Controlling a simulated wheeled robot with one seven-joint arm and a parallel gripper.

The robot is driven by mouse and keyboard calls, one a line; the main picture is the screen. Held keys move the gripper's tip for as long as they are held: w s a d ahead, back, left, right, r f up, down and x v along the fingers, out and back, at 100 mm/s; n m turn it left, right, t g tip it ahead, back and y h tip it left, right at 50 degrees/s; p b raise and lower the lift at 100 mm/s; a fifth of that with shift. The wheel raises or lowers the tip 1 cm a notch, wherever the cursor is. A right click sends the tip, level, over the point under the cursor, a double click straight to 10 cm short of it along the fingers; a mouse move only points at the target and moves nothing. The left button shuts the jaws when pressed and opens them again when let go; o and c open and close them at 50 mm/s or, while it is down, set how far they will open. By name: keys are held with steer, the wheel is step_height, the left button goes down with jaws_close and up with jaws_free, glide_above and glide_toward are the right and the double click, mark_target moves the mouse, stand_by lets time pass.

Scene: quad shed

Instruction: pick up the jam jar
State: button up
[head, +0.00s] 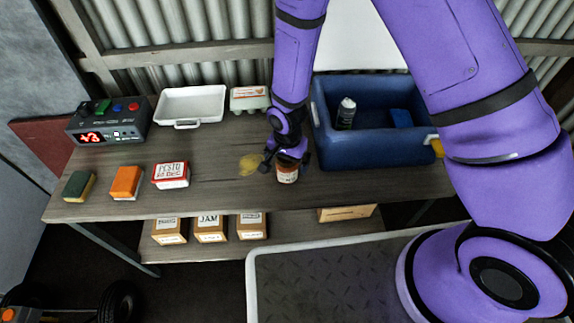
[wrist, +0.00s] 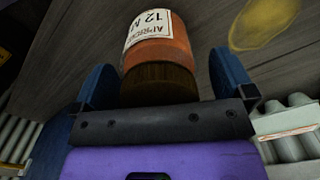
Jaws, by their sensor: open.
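The jam jar (head: 287,174) stands on the wooden bench near its front edge, partly hidden by my gripper in the head view. In the wrist view the jar (wrist: 178,52) is orange with a white label reading "APRICOT" in part and a brown lid. My gripper (head: 285,160) is over the jar. In the wrist view its two blue fingers (wrist: 160,80) are open, one on each side of the lid, with a gap visible on both sides.
A yellow spill (head: 250,164) lies just left of the jar.

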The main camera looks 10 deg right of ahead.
steer(key=shift+f, duration=0.25)
steer(key=shift+c, duration=0.2)
steer(key=c, duration=1.3)
steer(key=shift+c, duration=0.2)
steer(key=shift+w+r, duration=0.1)
